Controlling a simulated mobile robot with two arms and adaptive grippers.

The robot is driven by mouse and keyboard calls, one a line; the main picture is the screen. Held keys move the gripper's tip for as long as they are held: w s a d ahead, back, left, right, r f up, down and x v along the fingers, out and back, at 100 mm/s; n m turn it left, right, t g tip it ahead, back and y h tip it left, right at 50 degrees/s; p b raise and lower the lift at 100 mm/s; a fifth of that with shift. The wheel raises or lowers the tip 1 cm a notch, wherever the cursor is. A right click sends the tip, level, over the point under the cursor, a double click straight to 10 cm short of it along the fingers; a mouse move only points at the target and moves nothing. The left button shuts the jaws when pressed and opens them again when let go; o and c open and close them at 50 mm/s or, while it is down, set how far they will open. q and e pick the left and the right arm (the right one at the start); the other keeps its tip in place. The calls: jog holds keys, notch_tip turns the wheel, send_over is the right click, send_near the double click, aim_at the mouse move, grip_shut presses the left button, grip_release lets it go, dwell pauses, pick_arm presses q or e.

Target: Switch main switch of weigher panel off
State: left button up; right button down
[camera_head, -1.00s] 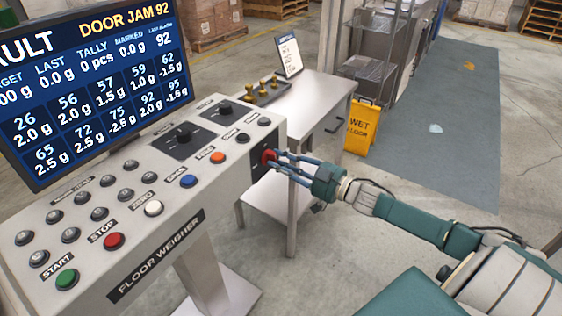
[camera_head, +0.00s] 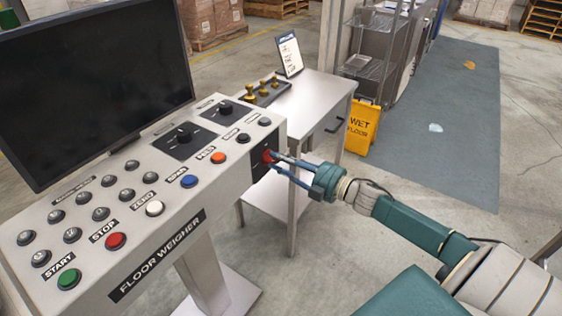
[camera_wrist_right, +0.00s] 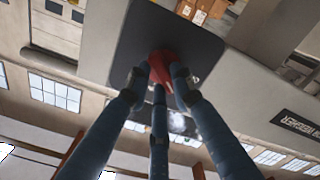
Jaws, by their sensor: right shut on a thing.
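The weigher panel (camera_head: 190,215) is a light grey console marked FLOOR WEIGHER, with several buttons and knobs on top. Its screen (camera_head: 95,80) is black. The red main switch (camera_head: 267,156) sits on a dark plate (camera_head: 259,172) on the panel's right end face. My right gripper (camera_head: 275,157) is shut on the red switch from the right. In the right wrist view its blue fingers close around the red switch (camera_wrist_right: 162,66), in front of the dark plate (camera_wrist_right: 200,50); the fingers hide part of it. My left gripper is not in view.
A grey side table (camera_head: 310,100) with yellow-handled weights and a propped card (camera_head: 289,55) stands behind the panel's right end. A yellow wet-floor sign (camera_head: 362,127) stands beside it. Shelving (camera_head: 375,60) is further back. The grey floor mat (camera_head: 450,110) at right is mostly clear.

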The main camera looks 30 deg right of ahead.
jog(key=n, duration=0.3)
jog(key=shift+f+n+b, duration=0.1)
jog(key=shift+n+b, duration=0.25)
jog(key=shift+n, duration=0.05)
jog(key=shift+a+n+b, duration=0.15)
jog(key=shift+n+b, duration=0.4)
jog(key=shift+n, duration=1.25)
jog(key=c, duration=1.5)
grip_release()
jog(key=shift+s, duration=0.15)
jog(key=v, duration=1.1)
jog(key=shift+s, duration=0.4)
